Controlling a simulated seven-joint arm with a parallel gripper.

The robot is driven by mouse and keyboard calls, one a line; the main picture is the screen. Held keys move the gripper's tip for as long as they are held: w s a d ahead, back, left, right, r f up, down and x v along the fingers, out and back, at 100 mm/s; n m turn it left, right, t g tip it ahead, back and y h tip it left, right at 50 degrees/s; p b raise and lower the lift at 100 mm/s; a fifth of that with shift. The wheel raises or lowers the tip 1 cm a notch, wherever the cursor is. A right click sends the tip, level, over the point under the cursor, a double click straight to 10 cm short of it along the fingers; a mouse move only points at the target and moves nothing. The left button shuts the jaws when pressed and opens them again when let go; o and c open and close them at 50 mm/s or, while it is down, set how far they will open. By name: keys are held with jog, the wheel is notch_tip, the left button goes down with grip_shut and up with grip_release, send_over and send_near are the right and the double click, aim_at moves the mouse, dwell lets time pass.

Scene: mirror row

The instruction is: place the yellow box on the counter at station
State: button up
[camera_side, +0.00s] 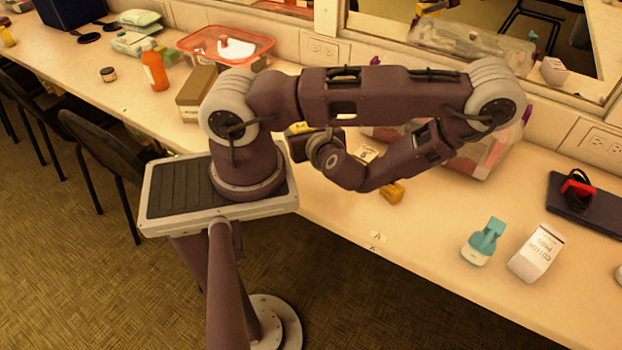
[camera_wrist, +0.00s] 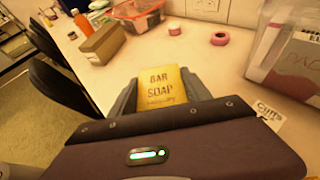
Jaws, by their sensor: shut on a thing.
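The yellow box (camera_wrist: 168,88), printed "BAR SOAP", is between the fingers of my gripper (camera_wrist: 165,95) in the wrist view. The gripper is shut on it, one finger at each side. In the side view only a small yellow piece of the box (camera_side: 300,128) shows past my gripper (camera_side: 305,140), which my arm partly hides. I cannot tell whether the box touches the counter (camera_side: 335,205). A small label with the letter A (camera_side: 378,237) lies at the counter's front edge. A printed card (camera_wrist: 268,114) lies right of my gripper in the wrist view.
A brown box (camera_side: 197,95), an orange bottle (camera_side: 154,68) and a red-rimmed tub (camera_side: 226,46) stand to the left. A clear bin (camera_wrist: 290,55) stands right of my gripper. A small yellow-brown block (camera_side: 392,193), teal item (camera_side: 483,242) and white carton (camera_side: 537,252) stand to the right.

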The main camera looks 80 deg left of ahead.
aim_at(305, 171)
notch_tip(305, 171, down, 10)
jog(key=shift+r, duration=0.2)
dwell(0.3)
jog(key=o, duration=1.4)
jog(key=shift+f, duration=0.1)
jog(key=shift+w+d, duration=0.1)
jog(key=shift+d, duration=0.05)
